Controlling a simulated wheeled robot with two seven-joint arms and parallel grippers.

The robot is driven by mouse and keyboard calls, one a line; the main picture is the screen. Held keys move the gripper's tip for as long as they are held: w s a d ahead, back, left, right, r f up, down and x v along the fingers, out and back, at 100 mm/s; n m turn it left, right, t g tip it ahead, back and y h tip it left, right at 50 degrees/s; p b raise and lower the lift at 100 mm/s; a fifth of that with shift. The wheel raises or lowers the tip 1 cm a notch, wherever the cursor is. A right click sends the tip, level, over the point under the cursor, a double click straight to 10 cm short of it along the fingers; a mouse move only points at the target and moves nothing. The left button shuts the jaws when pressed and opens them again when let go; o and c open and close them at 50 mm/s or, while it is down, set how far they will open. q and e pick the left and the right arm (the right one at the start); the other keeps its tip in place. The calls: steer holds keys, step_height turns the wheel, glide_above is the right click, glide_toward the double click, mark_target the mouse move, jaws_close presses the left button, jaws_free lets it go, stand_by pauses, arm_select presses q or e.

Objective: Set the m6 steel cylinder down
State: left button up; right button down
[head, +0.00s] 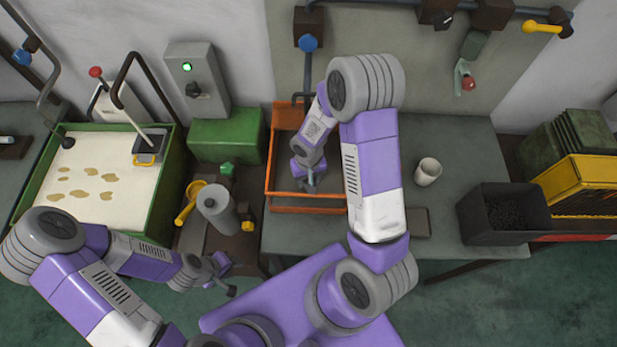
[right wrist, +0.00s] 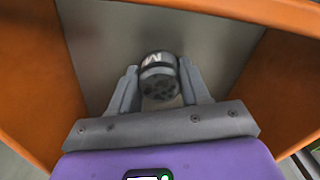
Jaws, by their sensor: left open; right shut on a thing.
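My right gripper (head: 310,181) reaches down into the orange-walled tray (head: 306,209). In the right wrist view its two fingers (right wrist: 160,92) are shut on the steel cylinder (right wrist: 158,68), a short dark-grey piece with a letter M on its side; the rest of the marking is not readable. Orange walls stand on both sides of it and a grey floor lies beyond. I cannot tell whether the cylinder touches the floor. In the head view the gripper mostly hides the cylinder. My left gripper (head: 224,279) is open and empty, low in front of the brown stand.
Bench around the cup is clear.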

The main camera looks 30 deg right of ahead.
steer(key=c, duration=0.5)
jaws_free()
step_height(320, 180, up, 12)
steer(key=shift+r+p, duration=0.15)
steer(key=shift+p, duration=0.55)
